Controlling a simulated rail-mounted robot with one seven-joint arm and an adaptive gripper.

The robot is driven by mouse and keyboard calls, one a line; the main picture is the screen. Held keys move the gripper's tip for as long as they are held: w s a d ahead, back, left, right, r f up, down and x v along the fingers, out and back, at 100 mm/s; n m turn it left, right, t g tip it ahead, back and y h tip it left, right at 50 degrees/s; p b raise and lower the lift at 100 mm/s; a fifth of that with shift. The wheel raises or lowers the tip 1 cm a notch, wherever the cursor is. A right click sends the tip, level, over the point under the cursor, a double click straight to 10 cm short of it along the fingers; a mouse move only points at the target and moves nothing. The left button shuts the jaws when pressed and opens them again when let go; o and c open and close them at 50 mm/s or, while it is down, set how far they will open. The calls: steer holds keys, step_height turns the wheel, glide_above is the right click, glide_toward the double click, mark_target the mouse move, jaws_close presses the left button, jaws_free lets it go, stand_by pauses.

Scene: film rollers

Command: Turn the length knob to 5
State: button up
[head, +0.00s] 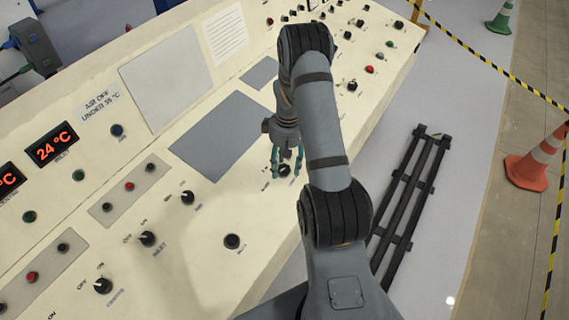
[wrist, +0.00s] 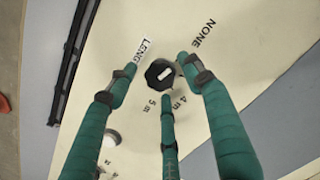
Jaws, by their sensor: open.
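The length knob (wrist: 160,73) is a black, many-sided dial with a short pale mark on its top, on the cream panel. Printed around it in the wrist view are "NONE", "LENG…", "4 m" and "5 m"; I cannot tell which label the mark points to. My gripper (wrist: 158,80) has three teal fingers spread open around the knob, with no clear grip on it. The head view shows my gripper (head: 287,172) over the panel's lower right edge, by the knob (head: 284,170), which the fingers partly hide.
The cream control panel (head: 215,250) carries several other black knobs, such as one (head: 232,241) lower left of my gripper, and a grey plate (head: 220,135). A black rack (head: 410,190) lies on the floor at right. Orange (head: 537,165) and green cones stand beyond, with striped tape.

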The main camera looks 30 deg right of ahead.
steer(key=c, duration=0.3)
steer(key=c, duration=0.8)
